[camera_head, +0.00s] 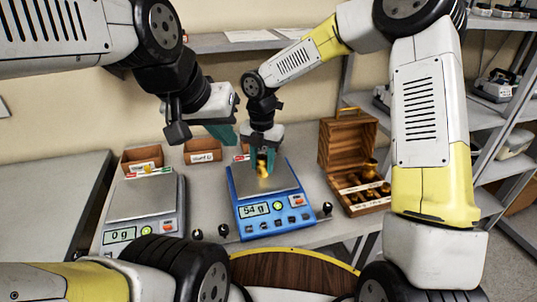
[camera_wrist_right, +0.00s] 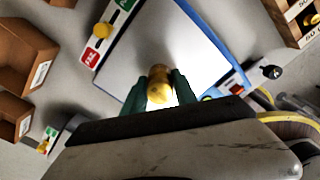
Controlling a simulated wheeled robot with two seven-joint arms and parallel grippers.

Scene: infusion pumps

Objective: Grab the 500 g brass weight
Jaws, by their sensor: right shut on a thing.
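A small brass weight (camera_wrist_right: 158,85) is between the two teal fingers of my right gripper (camera_wrist_right: 160,92) in the wrist view, and they are shut on it. In the head view my right gripper (camera_head: 263,160) is over the pan of the blue scale (camera_head: 262,207), which shows about 54 g. The weight's marking is not readable. More brass weights (camera_head: 365,172) are in and around the open wooden box (camera_head: 349,130), their sizes unreadable. My left gripper (camera_head: 222,132) is raised above the table's left side, holding nothing visible; its finger gap is hidden.
A grey scale (camera_head: 148,196) showing 0 g stands left of the blue one. Small cardboard bins (camera_head: 142,158) line the back of the table. Small dark knobbed items (camera_head: 327,209) are near the blue scale's front. A metal shelf rack (camera_head: 490,120) stands on the right.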

